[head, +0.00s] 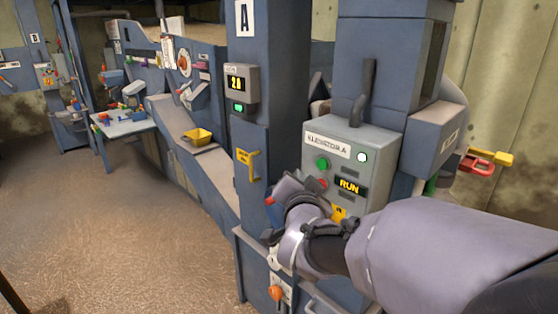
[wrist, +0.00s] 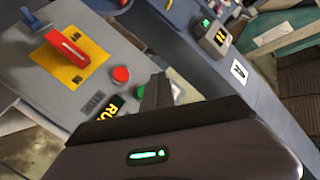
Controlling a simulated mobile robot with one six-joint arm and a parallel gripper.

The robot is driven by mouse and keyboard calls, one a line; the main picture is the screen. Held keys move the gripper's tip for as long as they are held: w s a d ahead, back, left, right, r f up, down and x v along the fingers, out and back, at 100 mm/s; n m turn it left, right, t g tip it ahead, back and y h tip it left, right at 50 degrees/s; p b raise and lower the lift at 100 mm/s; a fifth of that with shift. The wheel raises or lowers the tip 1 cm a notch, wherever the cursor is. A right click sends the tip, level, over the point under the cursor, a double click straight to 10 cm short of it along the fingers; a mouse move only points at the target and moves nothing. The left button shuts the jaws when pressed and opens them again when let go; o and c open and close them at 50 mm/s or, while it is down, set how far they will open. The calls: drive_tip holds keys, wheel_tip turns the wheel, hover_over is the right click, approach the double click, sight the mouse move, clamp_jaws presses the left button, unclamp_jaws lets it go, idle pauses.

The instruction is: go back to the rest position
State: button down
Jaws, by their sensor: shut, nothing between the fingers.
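My gripper (head: 287,187) is in front of the lower left part of the grey ELEVATOR A control box (head: 345,140). Its dark fingers (wrist: 157,93) are together with nothing between them in the wrist view. The box has a green button (head: 322,163), a red button (head: 323,183), a lit white lamp (head: 361,157) and a display reading RUN (head: 350,187). A red switch handle (wrist: 68,46) on a yellow plate (wrist: 72,68) shows in the wrist view. My arm hides the box's lower part in the head view. I cannot tell whether the gripper touches the box.
An orange knob (head: 276,292) is low below my gripper. Open floor (head: 90,220) lies to the left.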

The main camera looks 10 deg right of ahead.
drive_tip(key=s+a+f+n+g+y+b, duration=0.1)
drive_tip(key=s+f+g, duration=0.2)
drive_tip(key=s, duration=0.7)
drive_tip(key=s+a+f+n+g+y, duration=0.1)
drive_tip(key=s+f+g, duration=0.3)
drive_tip(key=s, duration=0.7)
drive_tip(key=s+f+n+g+y+b, duration=0.1)
drive_tip(key=s+f, duration=0.4)
drive_tip(key=s, duration=0.5)
drive_tip(key=shift+s+a+f+n+g+y+b, duration=0.15)
drive_tip(key=shift+s+a+n+g+y+b, duration=0.2)
drive_tip(key=shift+n+g+y, duration=0.7)
drive_tip(key=shift+w+h, duration=0.15)
drive_tip(key=shift+h, duration=0.1)
